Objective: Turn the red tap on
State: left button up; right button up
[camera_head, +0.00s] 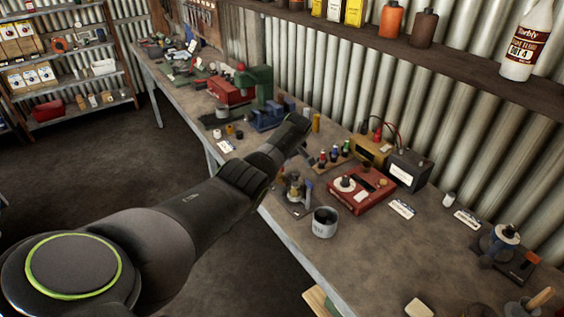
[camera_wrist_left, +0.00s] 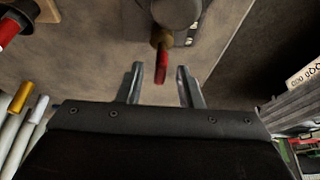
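The red tap shows in the left wrist view as a short red lever (camera_wrist_left: 161,66) on a brass-coloured fitting, joined to a dark grey rounded body (camera_wrist_left: 176,12) at the top edge. My left gripper (camera_wrist_left: 159,70) is open, with one finger on each side of the lever's end. The lever's end sits about between the fingertips, and a gap shows on both sides. In the head view my left arm reaches over the workbench (camera_head: 450,255); its fingers and the tap cannot be made out there. My right gripper is in neither view.
A shelf (camera_head: 440,62) runs above.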

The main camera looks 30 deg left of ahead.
pick_arm(q)
jog(key=shift+d+r, duration=0.2)
jog(key=shift+r, duration=0.4)
jog(key=b+v, duration=0.2)
jog(key=v, duration=1.4)
